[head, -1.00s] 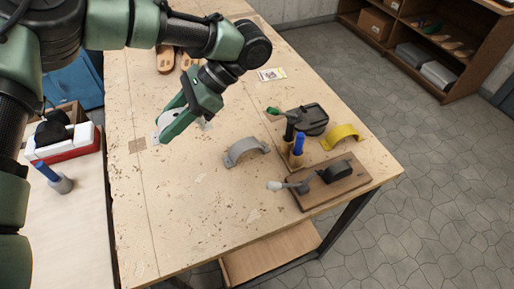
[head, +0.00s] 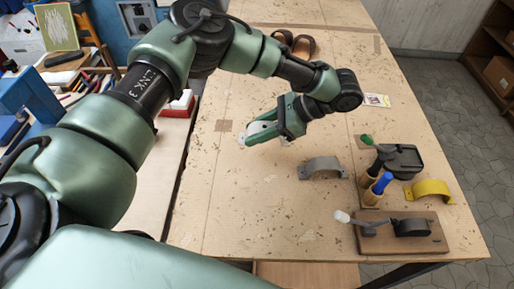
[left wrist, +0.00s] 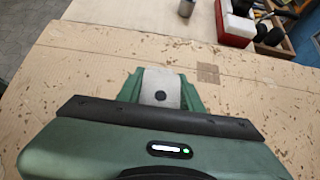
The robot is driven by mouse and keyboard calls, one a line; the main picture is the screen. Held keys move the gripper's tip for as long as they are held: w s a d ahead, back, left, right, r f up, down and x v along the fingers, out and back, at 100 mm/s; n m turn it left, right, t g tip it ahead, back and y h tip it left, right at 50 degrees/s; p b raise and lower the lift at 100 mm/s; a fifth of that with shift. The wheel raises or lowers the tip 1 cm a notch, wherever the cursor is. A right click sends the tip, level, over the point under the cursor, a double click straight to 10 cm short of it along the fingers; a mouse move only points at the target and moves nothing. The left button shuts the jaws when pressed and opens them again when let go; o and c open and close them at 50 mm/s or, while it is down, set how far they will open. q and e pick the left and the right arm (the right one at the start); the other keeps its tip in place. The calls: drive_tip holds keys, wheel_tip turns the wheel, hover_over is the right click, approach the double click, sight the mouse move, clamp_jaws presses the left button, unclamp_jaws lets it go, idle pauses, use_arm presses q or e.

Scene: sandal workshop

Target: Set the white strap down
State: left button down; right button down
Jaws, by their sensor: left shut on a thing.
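My left gripper (head: 262,132) is over the bare middle of the workbench, pointing left and down. It is shut on the white strap (head: 258,128), which is mostly hidden between the fingers. In the left wrist view the strap (left wrist: 160,80) shows as a pale band with a dark hole, between the two green fingers (left wrist: 160,92). I cannot tell whether the strap touches the bench top. My right gripper is not in view.
A grey strap (head: 323,166) stands arched right of the gripper. Further right are blue- and green-topped tools, a dark block (head: 404,160), a yellow strap (head: 430,189) and a wooden board (head: 427,239). Sandals (head: 303,45) lie at the back. The bench front-left is clear.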

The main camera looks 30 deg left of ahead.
use_arm(q)
wheel_tip(320, 180, down, 6)
drive_tip(key=shift+r+p, duration=0.1)
drive_tip(key=shift+p, duration=0.3)
drive_tip(key=shift+f, duration=0.5)
drive_tip(key=shift+s+f, duration=0.1)
drive_tip(key=c, duration=0.9)
unclamp_jaws()
drive_tip(key=b+v, duration=0.2)
drive_tip(key=v, duration=0.2)
drive_tip(key=shift+w+d, duration=0.2)
drive_tip(key=shift+d, duration=0.05)
drive_tip(key=v, duration=0.7)
drive_tip(key=shift+d+r, duration=0.15)
drive_tip(key=shift+r, duration=0.35)
